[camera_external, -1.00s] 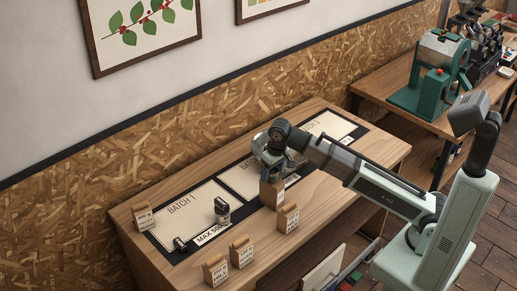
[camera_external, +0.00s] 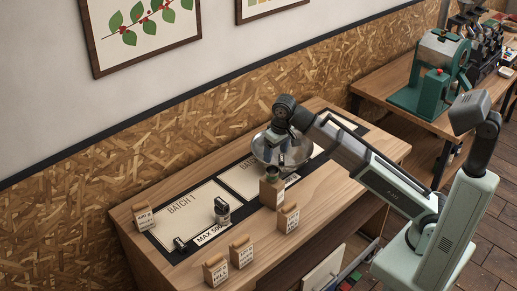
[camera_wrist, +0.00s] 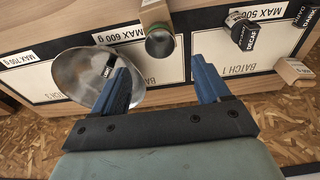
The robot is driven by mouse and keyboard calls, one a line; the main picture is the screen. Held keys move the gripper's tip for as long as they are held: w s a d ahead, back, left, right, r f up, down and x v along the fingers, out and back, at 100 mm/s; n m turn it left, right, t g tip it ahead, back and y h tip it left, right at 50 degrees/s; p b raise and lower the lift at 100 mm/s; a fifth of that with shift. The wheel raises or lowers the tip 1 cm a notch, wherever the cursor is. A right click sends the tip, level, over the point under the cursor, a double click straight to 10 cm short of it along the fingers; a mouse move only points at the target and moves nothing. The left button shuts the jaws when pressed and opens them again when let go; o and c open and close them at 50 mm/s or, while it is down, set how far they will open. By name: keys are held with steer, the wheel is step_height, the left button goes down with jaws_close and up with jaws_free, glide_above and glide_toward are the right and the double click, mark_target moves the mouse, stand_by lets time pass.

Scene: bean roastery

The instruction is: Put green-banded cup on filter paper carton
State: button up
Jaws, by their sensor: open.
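The green-banded cup (camera_external: 272,171) stands upright on top of the tall brown carton (camera_external: 271,193), taken as the filter paper carton. In the wrist view the cup (camera_wrist: 160,43) shows a dark opening and a greenish rim, with the carton (camera_wrist: 153,13) beneath it. My gripper (camera_external: 285,161) is open and empty, above and behind the cup and apart from it. In the wrist view the cup lies just beyond the gap between my fingertips (camera_wrist: 159,65). The carton's printing is too small to read.
A shiny metal bowl (camera_wrist: 78,72) lies beside my left finger in the wrist view, with a small dark labelled thing inside. Several small cartons stand along the bench front and left end. A dark labelled canister (camera_external: 222,212) stands on the Batch 1 mat.

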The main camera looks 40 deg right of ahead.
steer(key=shift+s+r, duration=0.15)
steer(key=shift+r, duration=0.95)
